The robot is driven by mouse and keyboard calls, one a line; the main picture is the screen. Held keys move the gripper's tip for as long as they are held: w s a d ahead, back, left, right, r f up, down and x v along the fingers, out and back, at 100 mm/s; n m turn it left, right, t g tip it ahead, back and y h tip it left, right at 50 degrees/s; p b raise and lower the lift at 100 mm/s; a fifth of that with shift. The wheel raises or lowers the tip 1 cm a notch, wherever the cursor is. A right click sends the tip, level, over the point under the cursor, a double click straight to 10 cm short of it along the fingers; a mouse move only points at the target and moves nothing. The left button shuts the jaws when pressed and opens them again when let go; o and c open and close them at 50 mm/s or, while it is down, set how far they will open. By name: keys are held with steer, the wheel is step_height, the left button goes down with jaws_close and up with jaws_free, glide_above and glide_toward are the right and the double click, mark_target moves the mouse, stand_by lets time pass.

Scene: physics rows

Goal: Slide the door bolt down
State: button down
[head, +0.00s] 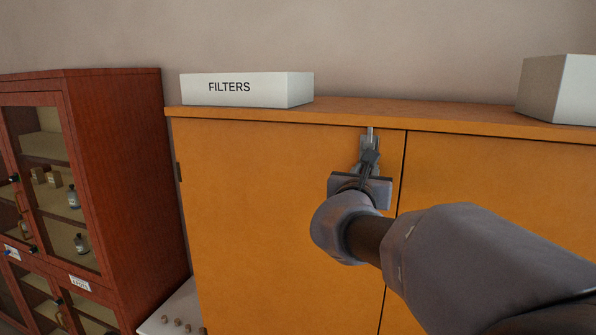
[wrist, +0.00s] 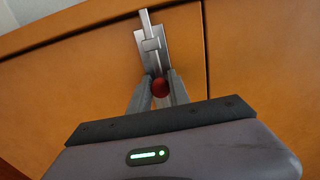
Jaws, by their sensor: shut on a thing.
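The door bolt (wrist: 146,22) is a silver rod on a metal backplate, upright near the top right edge of the left cabinet door. It also shows in the head view (head: 370,133), above my gripper. Its round red knob (wrist: 160,87) sits between my fingertips in the wrist view. My gripper (wrist: 160,90) is shut on the knob, and it shows in the head view (head: 369,160) in front of the backplate. The rod's upper end reaches up to the cabinet's top edge. In the head view my fingers hide the knob.
The orange cabinet (head: 270,200) has two closed doors with a seam right of the bolt. A white FILTERS box (head: 245,90) and a pale box (head: 560,90) stand on top. A red glass-fronted cabinet (head: 125,180) stands at left. A white surface with small knobs (head: 176,310) is low between them.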

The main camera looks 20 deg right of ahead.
step_height(320, 180, down, 4)
steer(key=b, duration=0.4)
steer(key=shift+s, duration=0.1)
steer(key=c, duration=1.6)
jaws_free()
steer(key=shift+c, duration=0.2)
steer(key=o, duration=0.4)
steer(key=shift+w+d+f, duration=0.1)
steer(key=shift+w, duration=0.1)
steer(key=b+v, duration=0.1)
steer(key=v, duration=1.6)
steer(key=shift+s+a+b, duration=0.25)
steer(key=shift+b, duration=0.1)
